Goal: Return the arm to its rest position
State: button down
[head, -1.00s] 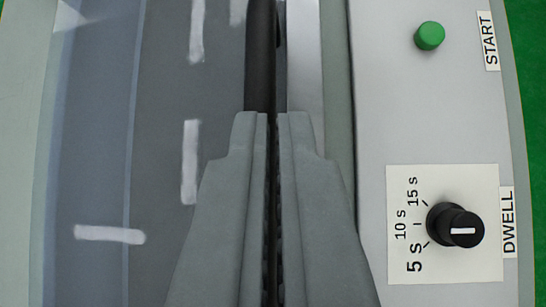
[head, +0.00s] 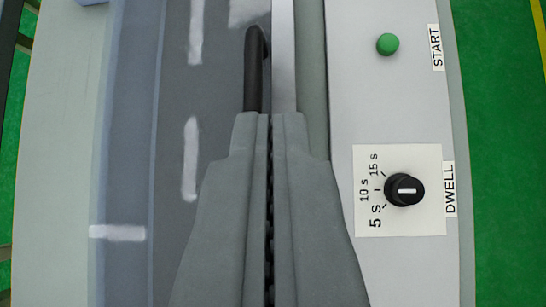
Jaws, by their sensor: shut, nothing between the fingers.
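My gripper (head: 271,118) is in the lower middle of the head view, its two grey fingers shut against each other with nothing between them. Its tips point up the picture, in front of a machine with a dark panel and a light control strip. A black bar-like handle (head: 254,75) shows just beyond the fingertips. I cannot tell whether the fingers touch it. My gripper hides part of the machine below.
On the control strip (head: 345,110) at right are a green START button (head: 388,44) and a black DWELL knob (head: 404,190) on a 5, 10 and 15 s scale. Its white mark lies level. Green floor (head: 505,180) is free at right. A dark frame (head: 22,45) shows at upper left.

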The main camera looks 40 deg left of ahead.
jog(key=v, duration=0.5)
jog(key=shift+s+d+r, duration=0.2)
jog(key=shift+s+r, duration=0.1)
jog(key=s+a+f+t, duration=0.2)
jog(key=s+a, duration=0.3)
jog(key=s, duration=0.5)
jog(key=s+a+f+t, duration=0.2)
jog(key=s+a, duration=0.3)
jog(key=s, duration=0.6)
jog(key=s+a+f+t+h, duration=0.1)
jog(key=s+a+t, duration=0.3)
jog(key=s, duration=0.7)
jog(key=shift+s+a+f, duration=0.25)
jog(key=shift+a+f, duration=0.15)
jog(key=shift+a, duration=0.25)
